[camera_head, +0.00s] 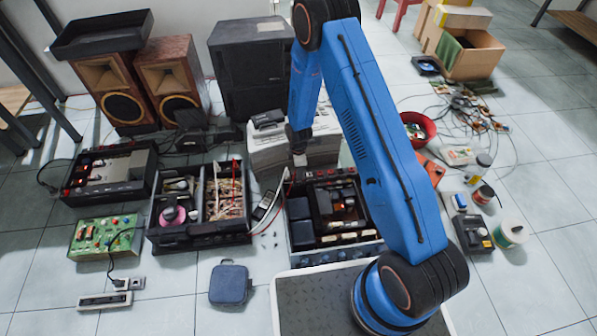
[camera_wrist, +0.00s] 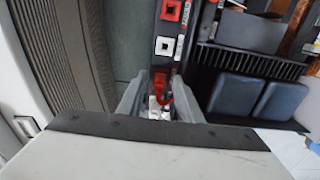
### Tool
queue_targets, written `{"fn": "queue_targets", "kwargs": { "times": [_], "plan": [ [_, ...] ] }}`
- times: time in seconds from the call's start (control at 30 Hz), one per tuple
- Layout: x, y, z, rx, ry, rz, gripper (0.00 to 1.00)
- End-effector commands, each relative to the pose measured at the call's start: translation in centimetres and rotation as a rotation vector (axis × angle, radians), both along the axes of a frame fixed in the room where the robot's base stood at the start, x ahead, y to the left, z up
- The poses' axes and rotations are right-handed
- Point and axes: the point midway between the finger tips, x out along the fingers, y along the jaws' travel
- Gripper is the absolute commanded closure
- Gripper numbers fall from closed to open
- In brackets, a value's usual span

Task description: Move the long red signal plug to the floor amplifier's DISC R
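The floor amplifier (camera_head: 292,232) is an open black chassis in the middle of the head view. In the wrist view its dark jack strip (camera_wrist: 150,62) runs away from me, with a red socket (camera_wrist: 172,10) and a white socket (camera_wrist: 165,46) beside small labels I cannot read. A red plug (camera_wrist: 159,82) with a short red lead stands at the near end of the strip. My gripper (camera_wrist: 160,92) is over that end, its grey fingers on either side of the plug with a narrow gap showing. In the head view my gripper (camera_head: 299,152) is at the chassis's rear edge, mostly hidden.
A pale stack (camera_head: 268,155) stands right behind the amplifier. A red bowl (camera_head: 418,127) and tangled cables (camera_head: 470,110) lie right. Clear tiles (camera_head: 180,315) lie at front left.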

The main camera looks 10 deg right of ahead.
Motion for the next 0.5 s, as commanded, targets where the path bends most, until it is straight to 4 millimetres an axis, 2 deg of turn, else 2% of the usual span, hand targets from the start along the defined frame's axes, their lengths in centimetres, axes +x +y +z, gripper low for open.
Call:
{"fn": "queue_targets", "kwargs": {
  "times": [0.17,0.5],
  "plan": [
    [0.0,0.0,1.7,0.0,-0.001,0.0,0.65],
    [0.1,0.0,7.5,0.001,-0.003,0.0,0.65]
  ]
}}
